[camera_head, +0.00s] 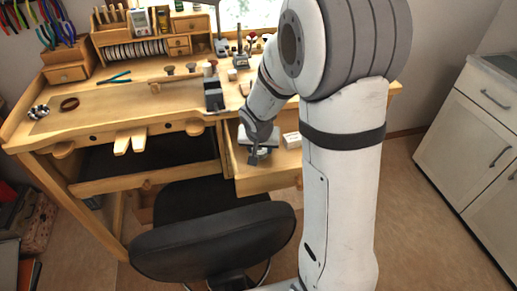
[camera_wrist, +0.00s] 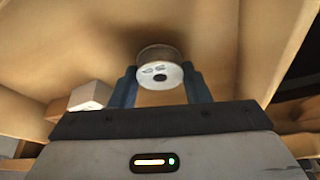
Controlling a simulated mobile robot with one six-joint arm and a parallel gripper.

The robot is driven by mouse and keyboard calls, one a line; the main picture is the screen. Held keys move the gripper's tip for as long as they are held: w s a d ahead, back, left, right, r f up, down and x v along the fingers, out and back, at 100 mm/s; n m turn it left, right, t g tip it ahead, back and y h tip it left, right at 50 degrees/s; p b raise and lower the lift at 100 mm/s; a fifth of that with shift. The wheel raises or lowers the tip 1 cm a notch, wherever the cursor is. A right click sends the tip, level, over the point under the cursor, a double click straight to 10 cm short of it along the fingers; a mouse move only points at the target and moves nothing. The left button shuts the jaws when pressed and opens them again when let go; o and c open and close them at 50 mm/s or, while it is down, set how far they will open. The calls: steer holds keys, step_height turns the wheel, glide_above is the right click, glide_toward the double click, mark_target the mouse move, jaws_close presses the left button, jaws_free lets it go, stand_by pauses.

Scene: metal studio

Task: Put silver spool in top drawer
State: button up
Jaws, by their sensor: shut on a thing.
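The silver spool (camera_wrist: 160,74) has a pale round face with a dark centre hole and a brownish rim. My gripper (camera_wrist: 161,84) is shut on it, one blue-grey finger on each side. In the head view my gripper (camera_head: 255,157) is over the inside of the pulled-out wooden drawer (camera_head: 272,183) under the right part of the bench. The spool cannot be made out there. The wooden drawer walls (camera_wrist: 252,45) surround the spool in the wrist view. A dark shadow lies close to the spool; whether it touches the drawer bottom I cannot tell.
A small white box (camera_head: 291,140) lies in the drawer to the right of my gripper; it also shows in the wrist view (camera_wrist: 90,95). A black chair (camera_head: 215,240) stands in front. The wooden workbench (camera_head: 110,100) carries tools. A white cabinet (camera_head: 470,130) stands at right.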

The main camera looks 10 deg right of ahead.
steer(key=shift+f, duration=0.15)
steer(key=o, duration=1)
steer(key=shift+c, duration=0.2)
